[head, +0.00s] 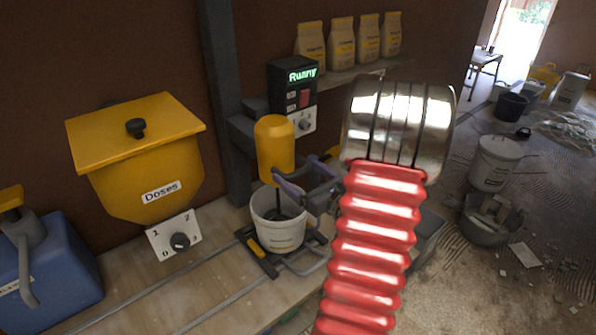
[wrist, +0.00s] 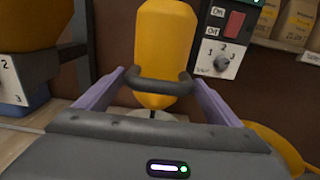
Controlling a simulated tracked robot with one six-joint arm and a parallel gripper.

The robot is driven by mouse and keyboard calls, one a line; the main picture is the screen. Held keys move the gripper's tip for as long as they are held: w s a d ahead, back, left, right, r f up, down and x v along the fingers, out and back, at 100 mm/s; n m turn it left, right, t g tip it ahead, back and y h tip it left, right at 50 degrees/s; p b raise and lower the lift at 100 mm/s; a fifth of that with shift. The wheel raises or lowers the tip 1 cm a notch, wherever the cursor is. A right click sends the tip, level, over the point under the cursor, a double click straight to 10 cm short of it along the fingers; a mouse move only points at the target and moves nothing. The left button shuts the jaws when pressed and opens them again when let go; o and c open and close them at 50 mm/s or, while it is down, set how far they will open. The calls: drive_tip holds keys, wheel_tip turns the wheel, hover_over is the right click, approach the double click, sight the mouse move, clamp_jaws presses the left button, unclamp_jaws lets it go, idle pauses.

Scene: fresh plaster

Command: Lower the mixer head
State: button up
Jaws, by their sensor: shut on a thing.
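The yellow mixer head (head: 275,148) hangs over a white bucket (head: 277,232) in the head view, with its dark shaft reaching down into the bucket. It also shows upright in the wrist view (wrist: 163,40). A dark handle bar (wrist: 158,85) crosses the front of the head's lower part. My gripper (head: 283,188) is shut on this handle, its two purple fingers at the bar's ends in the wrist view. The bottom of the bucket's inside is hidden.
A control box (head: 292,95) reading "Runny", with a red switch and a dial, stands behind the head. A yellow "Doses" hopper (head: 140,160) and a blue canister (head: 45,270) stand at left. Bags (head: 342,42) line a shelf. Rails (head: 140,290) run along the bench.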

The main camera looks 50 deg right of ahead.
drive_tip(key=shift+f, duration=0.3)
drive_tip(key=o, duration=1.2)
drive_tip(key=shift+c, duration=0.2)
drive_tip(key=shift+o, duration=0.7)
drive_tip(key=shift+r, duration=0.1)
drive_tip(key=shift+s, duration=0.15)
drive_tip(key=s+a, duration=0.2)
drive_tip(key=s, duration=1.1)
drive_tip(key=shift+s+a, duration=0.2)
